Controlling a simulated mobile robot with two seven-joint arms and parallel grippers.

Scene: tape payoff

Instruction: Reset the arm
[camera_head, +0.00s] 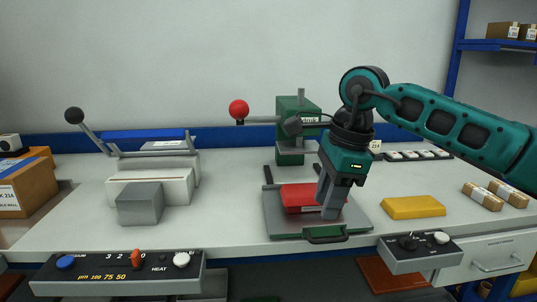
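My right arm (450,120) comes in from the right, teal with dark inset panels, and bends down at its wrist. My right gripper (331,208) points down at the right end of a red block (297,196). Its grey fingers overlap in this view, so I cannot tell whether they are open or shut, or touch the block. The red block lies on a grey plate (279,224) with a green handle (325,234) at the front. My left arm and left gripper are not in view.
A green press (291,128) with a red-knobbed lever (239,110) stands behind the plate. A sealer-like device (150,178) and grey block (140,203) are left. A yellow block (412,207) and small packages (483,196) are right. Control boxes (118,274) line the front edge.

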